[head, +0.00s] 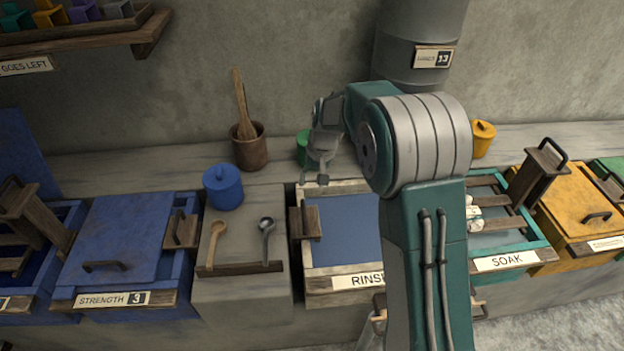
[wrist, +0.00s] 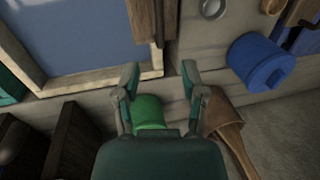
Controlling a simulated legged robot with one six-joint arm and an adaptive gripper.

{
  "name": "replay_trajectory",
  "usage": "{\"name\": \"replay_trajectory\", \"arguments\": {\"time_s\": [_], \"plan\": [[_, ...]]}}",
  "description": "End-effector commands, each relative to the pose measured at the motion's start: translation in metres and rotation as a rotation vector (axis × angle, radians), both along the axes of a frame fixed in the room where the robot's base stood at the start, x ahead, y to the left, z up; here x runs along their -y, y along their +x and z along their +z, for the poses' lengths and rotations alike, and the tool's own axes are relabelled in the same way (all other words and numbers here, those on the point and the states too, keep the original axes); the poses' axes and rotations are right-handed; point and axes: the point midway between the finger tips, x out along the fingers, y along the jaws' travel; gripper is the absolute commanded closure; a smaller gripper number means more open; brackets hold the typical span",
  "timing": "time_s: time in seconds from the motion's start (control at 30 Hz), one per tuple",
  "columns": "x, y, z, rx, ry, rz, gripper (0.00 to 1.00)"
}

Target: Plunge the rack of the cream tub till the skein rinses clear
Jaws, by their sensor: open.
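The cream tub is the cream-rimmed tub labelled RINSE (head: 350,270), holding bluish water; my arm covers its right part. Its rim (wrist: 85,82) also shows in the wrist view. A dark wooden piece (head: 306,222) stands at its left edge; I cannot tell if it belongs to a rack. I see no skein in the visible water. A pale bundle, perhaps the skein (head: 474,212), lies on the slatted rack in the teal SOAK tub (head: 510,262). My gripper (head: 313,181) is open and empty above the ledge behind the cream tub; its fingers also show in the wrist view (wrist: 160,72).
A green pot (wrist: 148,112) lies below my gripper. A wooden cup with a utensil (head: 249,150) and a blue pot (head: 223,187) stand to the left. Two spoons (head: 216,240) lie left of the cream tub. A tall rack handle (head: 538,170) rises at the right.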

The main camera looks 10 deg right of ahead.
Motion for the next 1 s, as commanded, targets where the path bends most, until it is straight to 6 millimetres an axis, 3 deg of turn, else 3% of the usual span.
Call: {"name": "replay_trajectory", "arguments": {"time_s": [0.57, 1.0], "plan": [[-0.001, 0.005, -0.009, 0.001, 0.002, 0.0, 0.46], [-0.015, 0.004, -0.08, -0.001, 0.002, 0.0, 0.46]]}}
